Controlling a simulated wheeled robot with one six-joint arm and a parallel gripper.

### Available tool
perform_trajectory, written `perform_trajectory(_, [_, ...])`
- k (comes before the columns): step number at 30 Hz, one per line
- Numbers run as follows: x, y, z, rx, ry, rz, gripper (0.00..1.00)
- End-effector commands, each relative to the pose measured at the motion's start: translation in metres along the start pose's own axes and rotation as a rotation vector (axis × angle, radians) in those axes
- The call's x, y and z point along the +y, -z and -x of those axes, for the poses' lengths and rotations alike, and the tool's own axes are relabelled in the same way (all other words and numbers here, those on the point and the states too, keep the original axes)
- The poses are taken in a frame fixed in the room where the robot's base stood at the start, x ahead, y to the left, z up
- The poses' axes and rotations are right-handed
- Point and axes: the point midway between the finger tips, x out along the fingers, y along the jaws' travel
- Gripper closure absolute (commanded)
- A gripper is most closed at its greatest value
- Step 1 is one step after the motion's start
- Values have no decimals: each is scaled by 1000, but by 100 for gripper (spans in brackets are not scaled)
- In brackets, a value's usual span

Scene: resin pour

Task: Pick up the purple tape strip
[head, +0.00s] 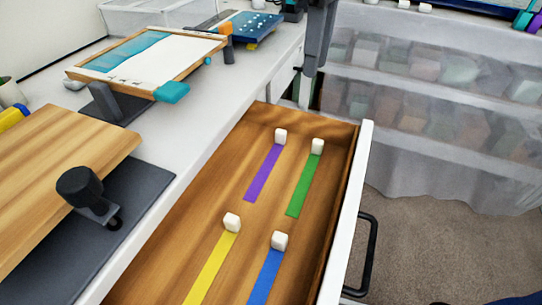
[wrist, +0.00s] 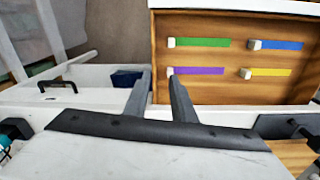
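The purple tape strip (head: 263,173) lies flat in the open wooden drawer (head: 335,180), with a white block (head: 281,136) at its far end. In the wrist view the purple tape strip (wrist: 198,71) lies beyond my fingertips and to their right, its white block at its left end. My gripper (wrist: 160,78) is open, its two fingers apart with nothing between them. It is apart from the strip.
Green (head: 304,187), yellow (head: 212,268) and blue (head: 265,277) strips, each with a white block, share the drawer. The drawer's white front (head: 357,150) has a black handle (head: 365,255). The white worktop (head: 180,135) holds a wooden board (head: 60,150) and a framed screen (head: 150,55).

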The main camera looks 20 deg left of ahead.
Motion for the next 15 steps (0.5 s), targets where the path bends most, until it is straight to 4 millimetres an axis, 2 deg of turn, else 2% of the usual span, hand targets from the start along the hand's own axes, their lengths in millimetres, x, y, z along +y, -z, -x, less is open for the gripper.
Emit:
perform_trajectory(1, [-8, 15, 3, -8, 5, 43, 77])
perform_trajectory(6, [-26, 41, 11, -30, 18, 130, 77])
perform_trajectory(11, [-31, 47, 6, -37, 22, 150, 77])
perform_trajectory(15, [-31, 45, -15, -37, 23, 149, 77])
